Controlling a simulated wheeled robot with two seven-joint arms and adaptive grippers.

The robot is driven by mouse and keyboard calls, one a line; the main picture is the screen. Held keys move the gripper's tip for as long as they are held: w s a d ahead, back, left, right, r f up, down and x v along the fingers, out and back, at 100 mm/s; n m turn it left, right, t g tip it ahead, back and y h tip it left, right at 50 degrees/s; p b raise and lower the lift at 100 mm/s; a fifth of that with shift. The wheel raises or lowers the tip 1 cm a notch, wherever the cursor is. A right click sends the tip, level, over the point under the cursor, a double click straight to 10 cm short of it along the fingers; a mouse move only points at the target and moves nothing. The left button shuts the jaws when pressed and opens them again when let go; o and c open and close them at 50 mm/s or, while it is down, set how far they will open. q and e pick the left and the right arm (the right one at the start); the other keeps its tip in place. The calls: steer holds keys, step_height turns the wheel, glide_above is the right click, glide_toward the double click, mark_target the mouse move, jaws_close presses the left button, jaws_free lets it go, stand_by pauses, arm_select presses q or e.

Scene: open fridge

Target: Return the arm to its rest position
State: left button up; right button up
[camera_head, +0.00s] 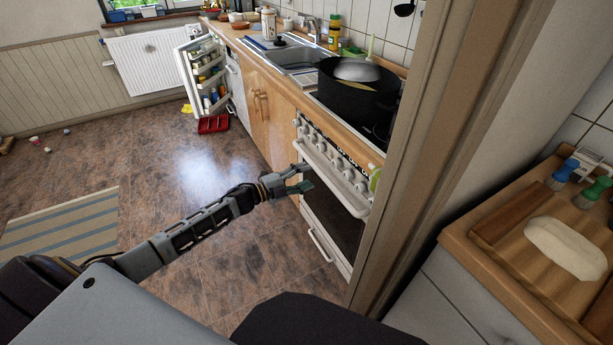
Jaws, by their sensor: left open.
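My left arm reaches in from the lower left, stretched out over the tiled floor. My left gripper (301,180) is at its end, open and empty, in front of the white oven (333,205) near its handle. Whether it touches the oven cannot be told. The fridge (203,78) stands open farther back on the left, with several items on its door shelves. My right gripper is not in view.
A door frame (424,125) stands close on the right. Beyond it is a wooden counter with dough (566,248) on a board. A black pot (357,92) sits on the stove. A red crate (213,124) lies by the fridge. The floor (150,150) at left is mostly clear.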

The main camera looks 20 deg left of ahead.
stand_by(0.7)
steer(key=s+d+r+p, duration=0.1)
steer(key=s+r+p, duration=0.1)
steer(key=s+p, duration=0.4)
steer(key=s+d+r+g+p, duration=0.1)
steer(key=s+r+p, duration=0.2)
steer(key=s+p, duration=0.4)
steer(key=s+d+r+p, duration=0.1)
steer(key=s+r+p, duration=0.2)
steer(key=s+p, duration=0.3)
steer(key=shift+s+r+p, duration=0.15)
steer(key=shift+p, duration=1.4)
